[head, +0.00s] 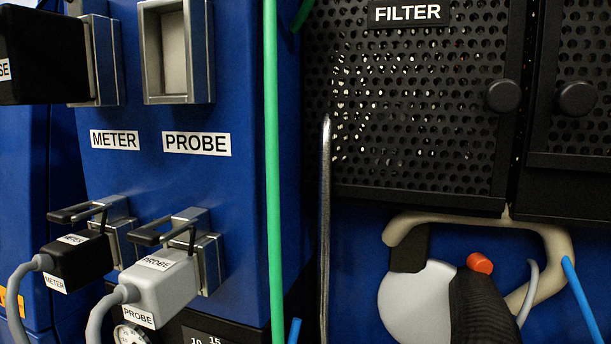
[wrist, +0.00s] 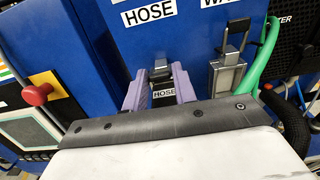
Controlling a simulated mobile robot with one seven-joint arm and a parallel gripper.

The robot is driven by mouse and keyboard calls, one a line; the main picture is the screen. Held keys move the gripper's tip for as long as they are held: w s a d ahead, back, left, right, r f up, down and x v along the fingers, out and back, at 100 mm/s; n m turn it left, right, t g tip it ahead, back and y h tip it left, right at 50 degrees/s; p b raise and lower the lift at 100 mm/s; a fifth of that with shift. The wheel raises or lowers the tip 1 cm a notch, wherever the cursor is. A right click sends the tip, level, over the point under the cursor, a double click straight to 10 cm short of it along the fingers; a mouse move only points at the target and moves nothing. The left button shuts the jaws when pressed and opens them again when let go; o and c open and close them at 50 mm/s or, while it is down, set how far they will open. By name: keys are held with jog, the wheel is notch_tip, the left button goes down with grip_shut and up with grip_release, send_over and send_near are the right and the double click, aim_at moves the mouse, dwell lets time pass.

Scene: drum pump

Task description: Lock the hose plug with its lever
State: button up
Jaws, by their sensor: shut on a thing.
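The hose plug (head: 40,57) is a black block at the upper left of the head view, cut by the picture edge, with a label ending in "SE". It sits at a grey metal socket frame (head: 107,60). In the wrist view my gripper (wrist: 161,70) has purple fingers, one on each side of the hose plug (wrist: 164,93), and is shut on it. A dark lever part (wrist: 160,75) shows between the fingertips. I cannot tell the lever's position. My gripper is outside the head view.
An empty socket (head: 175,52) stands to the right, its lever (wrist: 236,30) upright in the wrist view. A green hose (head: 272,170) runs beside it. Meter plug (head: 82,258) and probe plug (head: 160,285) sit below. A red button (wrist: 37,94) is at left.

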jog(key=shift+f+t+b, duration=0.3)
jog(key=shift+t+b, duration=0.3)
jog(key=shift+b, duration=0.25)
jog(key=o, duration=0.8)
jog(key=r+p+v, duration=0.2)
jog(key=p+v, duration=0.3)
jog(key=v, duration=0.5)
jog(key=shift+r, duration=0.15)
jog(key=shift+h, duration=0.3)
